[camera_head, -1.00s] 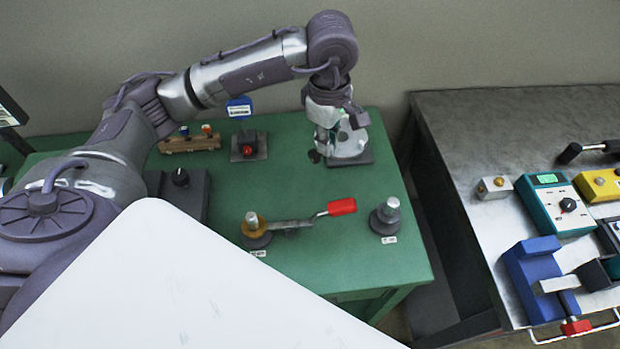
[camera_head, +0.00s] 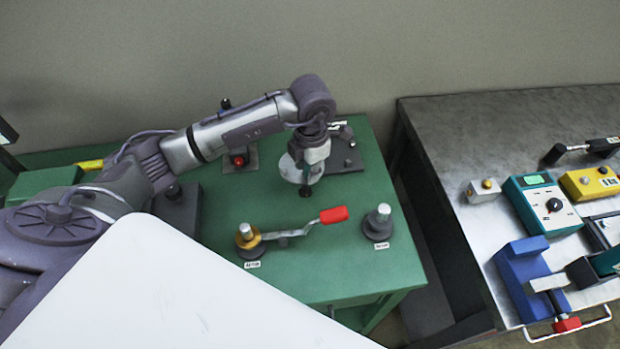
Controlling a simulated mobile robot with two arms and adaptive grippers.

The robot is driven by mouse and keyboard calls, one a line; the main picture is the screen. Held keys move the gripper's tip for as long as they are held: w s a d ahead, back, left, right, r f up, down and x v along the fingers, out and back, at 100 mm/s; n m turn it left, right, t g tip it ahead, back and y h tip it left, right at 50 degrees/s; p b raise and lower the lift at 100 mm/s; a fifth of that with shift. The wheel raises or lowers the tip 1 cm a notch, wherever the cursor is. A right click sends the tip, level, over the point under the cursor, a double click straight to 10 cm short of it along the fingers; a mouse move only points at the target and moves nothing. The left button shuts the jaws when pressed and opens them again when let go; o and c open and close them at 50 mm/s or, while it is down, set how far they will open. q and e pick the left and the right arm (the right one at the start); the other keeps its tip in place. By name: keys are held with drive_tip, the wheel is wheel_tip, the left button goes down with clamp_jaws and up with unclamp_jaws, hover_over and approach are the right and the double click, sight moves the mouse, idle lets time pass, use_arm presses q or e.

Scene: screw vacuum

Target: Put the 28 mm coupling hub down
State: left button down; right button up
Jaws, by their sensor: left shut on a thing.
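My left gripper (camera_head: 308,174) hangs over the green table (camera_head: 310,262), pointing down, left of and nearer than the dark plate at the back right. It is shut on a small dark piece (camera_head: 306,190) at its fingertips, which I take for the 28 mm coupling hub. Most of the piece is hidden by the fingers, and I cannot tell whether it touches the tabletop. A pale round part (camera_head: 292,168) shows beside the fingers. My right gripper is not in view.
A red-handled lever (camera_head: 332,215) runs from a brass-collared post (camera_head: 247,237). A dark-based post (camera_head: 379,222) stands right of it. The dark plate (camera_head: 350,163) and a red button box (camera_head: 240,161) are behind. A blue vise (camera_head: 525,275) stands on the metal bench (camera_head: 450,150).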

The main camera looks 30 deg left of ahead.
use_arm(q)
wheel_tip(320, 180, down, 3)
drive_tip(key=shift+p, duration=0.35)
drive_tip(key=shift+f, duration=0.25)
drive_tip(key=shift+f, duration=0.1)
drive_tip(key=c, duration=1.6)
unclamp_jaws()
drive_tip(key=shift+c, duration=0.2)
drive_tip(key=o, duration=0.4)
drive_tip(key=shift+o, duration=0.2)
drive_tip(key=shift+r, duration=0.2)
wheel_tip(320, 180, up, 10)
drive_tip(key=b, duration=0.2)
drive_tip(key=shift+d+r+b, duration=0.1)
drive_tip(key=shift+r+b, duration=0.1)
drive_tip(key=shift+b, duration=0.1)
drive_tip(key=shift+s+r, duration=0.1)
drive_tip(key=shift+r, duration=0.6)
